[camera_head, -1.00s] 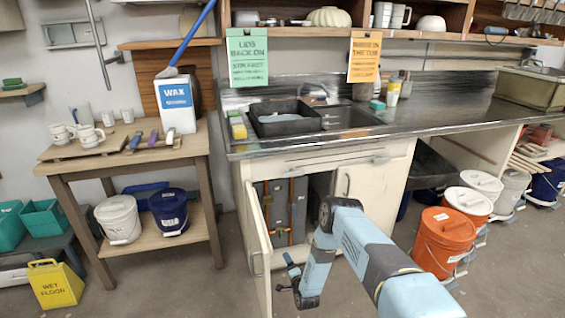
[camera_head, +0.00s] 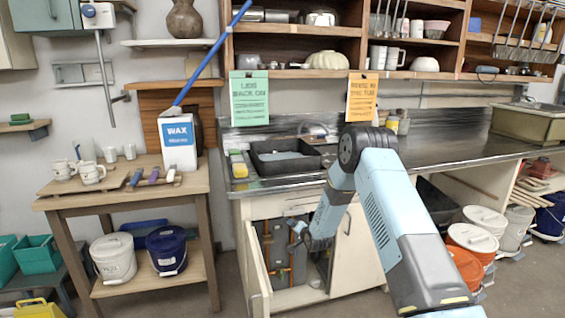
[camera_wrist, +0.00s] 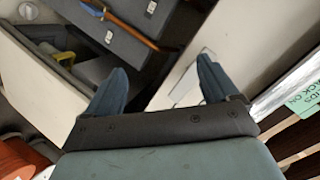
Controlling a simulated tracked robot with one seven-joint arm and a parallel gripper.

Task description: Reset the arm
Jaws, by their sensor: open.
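My arm reaches out from the lower right in the head view, its elbow bent high in front of the sink counter. My gripper (camera_head: 298,234) hangs low in front of the open sink cabinet and is small there. In the wrist view my gripper (camera_wrist: 164,78) shows two blue fingers spread well apart. Nothing is held between them. Behind them are a white cabinet panel (camera_wrist: 215,35) and the dark cabinet inside with grey boxes.
The open cabinet door (camera_head: 255,272) stands left of my gripper. A work table (camera_head: 125,192) with mugs and a wax box (camera_head: 178,145) is further left. Lidded buckets, including an orange bucket (camera_head: 463,266), stand at the right. The counter has a black sink tray (camera_head: 262,165).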

